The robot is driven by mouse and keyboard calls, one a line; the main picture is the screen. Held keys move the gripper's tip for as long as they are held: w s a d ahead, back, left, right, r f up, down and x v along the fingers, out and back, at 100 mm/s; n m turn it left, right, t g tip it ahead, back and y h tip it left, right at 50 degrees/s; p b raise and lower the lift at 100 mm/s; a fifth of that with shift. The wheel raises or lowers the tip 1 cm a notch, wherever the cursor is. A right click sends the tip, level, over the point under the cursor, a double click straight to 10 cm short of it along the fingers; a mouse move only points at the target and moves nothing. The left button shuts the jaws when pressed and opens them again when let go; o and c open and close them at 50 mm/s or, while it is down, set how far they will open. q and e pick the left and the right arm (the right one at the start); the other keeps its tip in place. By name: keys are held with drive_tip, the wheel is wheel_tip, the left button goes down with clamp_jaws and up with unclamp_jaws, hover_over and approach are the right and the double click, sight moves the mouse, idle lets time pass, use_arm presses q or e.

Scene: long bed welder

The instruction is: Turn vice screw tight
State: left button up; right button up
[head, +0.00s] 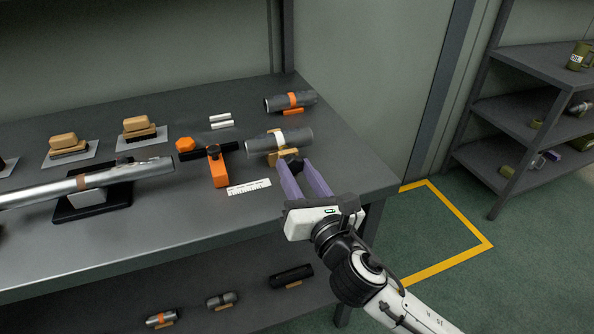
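An orange clamp-like body (219,170) stands on the bench with a dark bar across its top and an orange knob (186,144) at the left; I cannot tell for sure whether this is the vice and its screw. My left gripper is not in view.
Another grey cylinder with an orange band (290,101) lies at the back right. Two white rods (221,121) and a white ruled strip (249,186) lie on the bench (215,240). Tan-topped brushes (139,127) stand at the back left. A shelf (540,125) stands at the right.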

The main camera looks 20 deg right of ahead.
drive_tip(key=c, duration=0.5)
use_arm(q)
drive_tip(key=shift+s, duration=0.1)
use_arm(e)
drive_tip(key=shift+o, duration=0.2)
